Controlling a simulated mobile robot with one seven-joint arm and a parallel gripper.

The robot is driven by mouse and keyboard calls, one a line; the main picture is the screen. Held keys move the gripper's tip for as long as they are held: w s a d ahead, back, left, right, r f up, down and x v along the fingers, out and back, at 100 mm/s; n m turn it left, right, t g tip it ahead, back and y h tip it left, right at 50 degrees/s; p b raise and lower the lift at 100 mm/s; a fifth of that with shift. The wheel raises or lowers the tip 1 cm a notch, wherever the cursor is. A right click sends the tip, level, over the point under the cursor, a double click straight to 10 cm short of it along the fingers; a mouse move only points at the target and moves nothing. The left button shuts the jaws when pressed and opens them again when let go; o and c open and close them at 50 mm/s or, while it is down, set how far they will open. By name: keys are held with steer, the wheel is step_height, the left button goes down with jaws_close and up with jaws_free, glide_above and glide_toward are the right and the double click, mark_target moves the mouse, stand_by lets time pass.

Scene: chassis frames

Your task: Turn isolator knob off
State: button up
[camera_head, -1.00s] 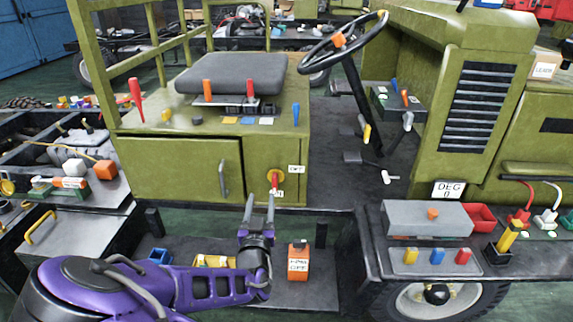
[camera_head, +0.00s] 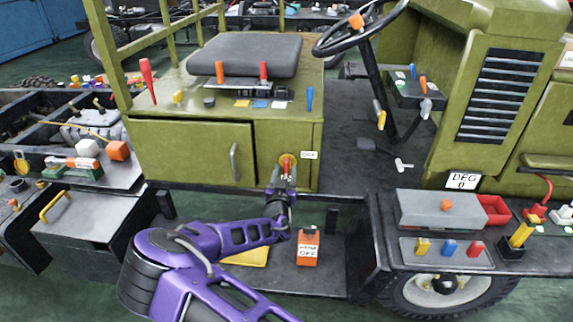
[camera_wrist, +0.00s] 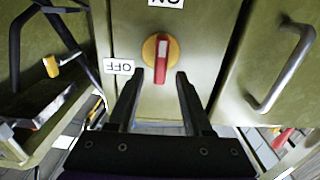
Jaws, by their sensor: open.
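The isolator knob is a red handle on a yellow disc on the olive front panel, in the head view (camera_head: 287,161) and in the wrist view (camera_wrist: 160,52). In the wrist view its handle is upright in the picture, its white-marked end towards the upside-down ON label (camera_wrist: 166,2). The upside-down OFF label (camera_wrist: 119,66) is left of the knob; the head view shows it right of the knob (camera_head: 309,155). My gripper (camera_wrist: 158,75) is open, a finger on each side of the handle's lower end.
A cabinet door with a metal handle (camera_wrist: 284,70) is beside the knob; it also shows in the head view (camera_head: 235,162). An orange box (camera_head: 307,247) stands on the lower step near my arm. A steering wheel (camera_head: 357,22) is above right.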

mark_target(286, 167)
steer(key=shift+w, duration=1.7)
jaws_close()
